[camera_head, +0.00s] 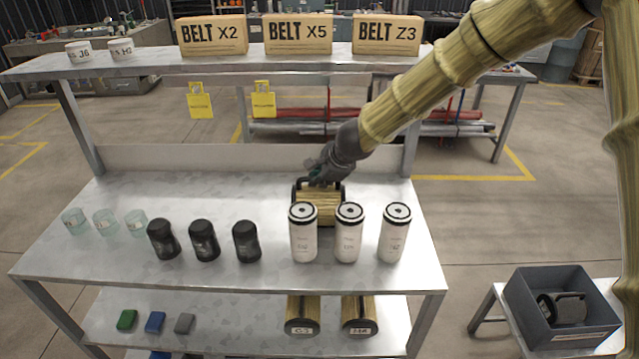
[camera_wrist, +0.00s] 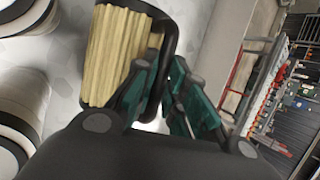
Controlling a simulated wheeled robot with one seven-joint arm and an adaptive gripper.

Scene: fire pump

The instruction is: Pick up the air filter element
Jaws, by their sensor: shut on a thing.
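The air filter element (camera_head: 318,211) has a pleated tan body and a black frame with a handle. It is on the grey workbench, behind the row of white canisters, which partly hide it. My gripper (camera_head: 322,177) reaches it from above and behind. In the wrist view my gripper's green fingers (camera_wrist: 165,92) are shut on the black handle beside the pleated body of the air filter element (camera_wrist: 120,55). I cannot tell whether the element touches the bench top.
White canisters (camera_head: 348,235) stand close in front. Black canisters (camera_head: 202,240) and clear jars (camera_head: 105,222) stand to the left. Two similar tan cylinders (camera_head: 357,316) lie on the lower shelf. A grey bin (camera_head: 553,325) at right holds a dark handled part. Belt boxes (camera_head: 298,35) line the upper shelf.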

